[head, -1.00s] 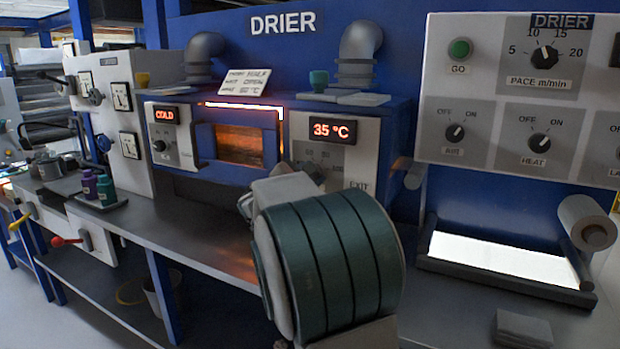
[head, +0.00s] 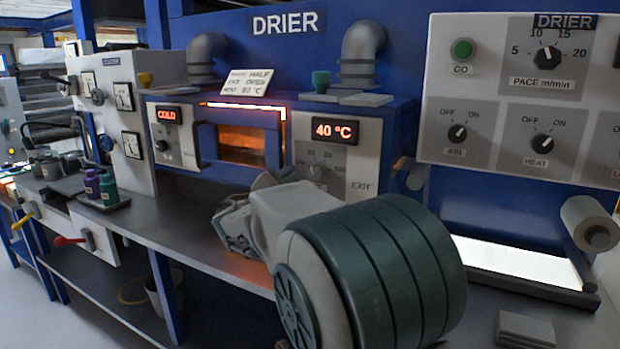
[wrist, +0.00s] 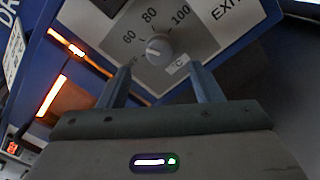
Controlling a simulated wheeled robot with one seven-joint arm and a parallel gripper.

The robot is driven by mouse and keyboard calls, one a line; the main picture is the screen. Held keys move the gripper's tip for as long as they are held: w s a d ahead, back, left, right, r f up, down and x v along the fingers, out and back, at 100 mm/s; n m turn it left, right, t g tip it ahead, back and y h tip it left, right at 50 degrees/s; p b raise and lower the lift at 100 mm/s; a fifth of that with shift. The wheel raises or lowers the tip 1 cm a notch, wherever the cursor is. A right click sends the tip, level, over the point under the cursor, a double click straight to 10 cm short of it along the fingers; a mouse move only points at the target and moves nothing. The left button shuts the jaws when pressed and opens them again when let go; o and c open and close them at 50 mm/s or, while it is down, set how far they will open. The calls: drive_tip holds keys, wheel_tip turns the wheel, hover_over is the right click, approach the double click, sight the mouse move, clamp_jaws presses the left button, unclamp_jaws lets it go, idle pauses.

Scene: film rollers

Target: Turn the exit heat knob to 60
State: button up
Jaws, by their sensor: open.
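The exit heat knob (head: 317,172) is a round grey knob on the white panel marked EXIT, below a red display (head: 335,130) reading 40 °C. In the wrist view the knob (wrist: 158,48) shows close up, with 60, 80 and 100 printed around it. Its pale mark seems to point to the lower left, below the 60. My gripper (wrist: 162,76) is open and empty. Its two fingers stand apart on either side below the knob, which shows beyond and between them, apparently untouched. In the head view my arm hides part of the gripper.
The drier's window (head: 242,145) glows orange left of the panel, with a COLD display (head: 168,115) further left. A white card (head: 247,80) stands on the drier. Purple and green bottles (head: 100,187) stand on the bench at left. A control panel (head: 515,100) is at right.

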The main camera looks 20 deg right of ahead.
drive_tip(key=v, duration=0.6)
drive_tip(key=shift+s+a, duration=0.2)
drive_tip(key=shift+s, duration=0.05)
drive_tip(key=s+d+f+m+g+y+p, duration=0.25)
drive_tip(key=s+m+g+p, duration=0.2)
drive_tip(key=s, duration=0.25)
drive_tip(key=s+d+f+m+g+y+p, duration=0.1)
drive_tip(key=s+f+m+g+y+p, duration=0.15)
drive_tip(key=s+m+p, duration=0.35)
drive_tip(key=s+a+r+m+g+y+p, duration=0.1)
drive_tip(key=s+a+m+y+p, duration=0.6)
drive_tip(key=s+a+y, duration=0.2)
drive_tip(key=s+a, duration=0.2)
drive_tip(key=s, duration=0.1)
drive_tip(key=shift+r, duration=0.35)
